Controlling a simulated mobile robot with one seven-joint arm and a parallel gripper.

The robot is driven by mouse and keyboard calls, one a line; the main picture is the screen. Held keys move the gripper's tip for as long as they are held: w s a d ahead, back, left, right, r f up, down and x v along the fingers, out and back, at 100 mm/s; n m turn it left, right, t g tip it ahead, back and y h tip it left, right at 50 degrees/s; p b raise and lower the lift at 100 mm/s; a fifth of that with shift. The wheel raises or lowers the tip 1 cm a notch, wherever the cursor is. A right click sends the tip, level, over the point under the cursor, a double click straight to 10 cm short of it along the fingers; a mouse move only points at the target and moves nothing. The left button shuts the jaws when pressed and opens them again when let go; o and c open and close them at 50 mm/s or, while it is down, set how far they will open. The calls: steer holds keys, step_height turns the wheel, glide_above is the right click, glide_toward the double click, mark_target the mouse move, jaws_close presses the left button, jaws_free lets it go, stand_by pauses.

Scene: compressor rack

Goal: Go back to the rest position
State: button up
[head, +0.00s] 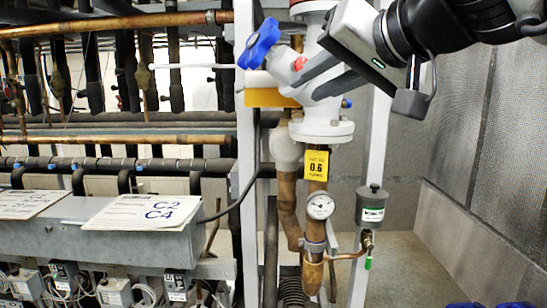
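My gripper (303,90) is at the upper right, in front of a white valve body (322,117) on a vertical copper pipe. Its two dark fingers point down and left, with a gap between them, and look open. I see nothing held between them. A blue handwheel (258,43) sits on the valve's left side, apart from the fingertips. A small red part (299,64) shows close by the upper finger. The gripper hides part of the valve; I cannot tell whether the fingers touch it.
Grey uprights flank the pipe. A panel with labelled plates (145,212) and pipes fill the left.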

steer(key=s+d+f+g+h+p, duration=0.1)
steer(key=s+f, duration=0.4)
steer(key=f, duration=0.5)
steer(key=s+d+f+g+h+p, duration=0.1)
steer(key=s+d+f+g+h, duration=0.2)
steer(key=f, duration=0.7)
steer(key=s+d+f+g+h+p, duration=0.1)
steer(key=s+d+f+g+h, duration=0.1)
steer(key=s+f, duration=0.5)
step_height(320, 180, down, 3)
steer(key=shift+s+d+f+n+g+h+p, duration=0.1)
steer(key=shift+s+d+n+g+h+p, duration=0.1)
steer(key=shift+d+n+g+h+p, duration=0.4)
steer(key=shift+d+m+y, duration=0.1)
steer(key=shift+m+y, duration=0.2)
